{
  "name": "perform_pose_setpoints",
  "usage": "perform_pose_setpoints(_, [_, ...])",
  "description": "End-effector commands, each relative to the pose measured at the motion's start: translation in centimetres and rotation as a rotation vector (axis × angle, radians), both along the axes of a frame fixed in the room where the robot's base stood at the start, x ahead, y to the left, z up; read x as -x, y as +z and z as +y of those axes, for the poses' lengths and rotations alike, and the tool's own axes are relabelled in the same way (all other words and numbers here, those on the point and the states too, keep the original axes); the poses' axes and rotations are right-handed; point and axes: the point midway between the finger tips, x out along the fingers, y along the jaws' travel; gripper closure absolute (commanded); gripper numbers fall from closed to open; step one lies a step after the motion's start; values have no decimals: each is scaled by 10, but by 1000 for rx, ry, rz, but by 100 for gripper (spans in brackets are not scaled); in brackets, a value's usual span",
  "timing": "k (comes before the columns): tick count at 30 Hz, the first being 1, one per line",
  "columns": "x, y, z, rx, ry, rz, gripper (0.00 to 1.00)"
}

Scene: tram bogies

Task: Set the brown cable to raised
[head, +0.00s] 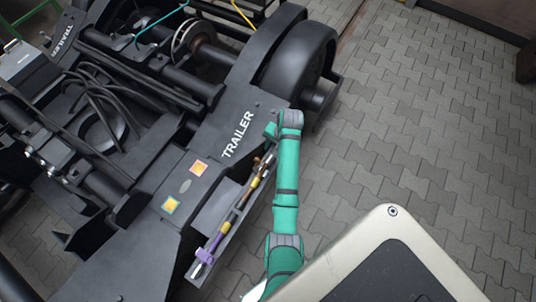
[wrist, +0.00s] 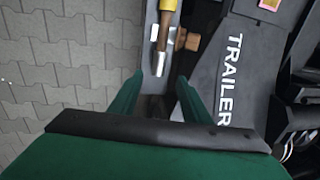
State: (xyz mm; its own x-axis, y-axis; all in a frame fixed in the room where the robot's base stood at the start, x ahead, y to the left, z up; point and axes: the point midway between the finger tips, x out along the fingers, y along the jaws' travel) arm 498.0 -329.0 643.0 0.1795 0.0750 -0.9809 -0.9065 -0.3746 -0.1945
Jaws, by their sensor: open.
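The brown cable (head: 246,194) lies along the narrow grey tray on the side of the bogie in the head view, with yellow bands and a purple part at the lower end of the line. In the wrist view a brown piece (wrist: 163,32) with a yellow part above it ends in a bright metal tip. A small copper-brown block (wrist: 192,42) sits to its right. My gripper (wrist: 157,98) is open and empty, its two green fingers apart just below the metal tip in the picture. Whether the cable is raised is too small to tell.
The dark bogie frame (head: 222,160), lettered TRAILER, borders the tray (head: 213,262). A black wheel (head: 300,60) stands beyond my arm. Grey paving (head: 430,120) to the right is clear.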

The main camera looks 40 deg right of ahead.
Motion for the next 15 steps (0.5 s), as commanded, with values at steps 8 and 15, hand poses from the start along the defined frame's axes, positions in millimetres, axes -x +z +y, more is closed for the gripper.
perform_pose_setpoints(8, [-6,-43,3,-2,-1,3,57])
perform_pose_setpoints(15, [-13,-80,5,-2,-2,2,57])
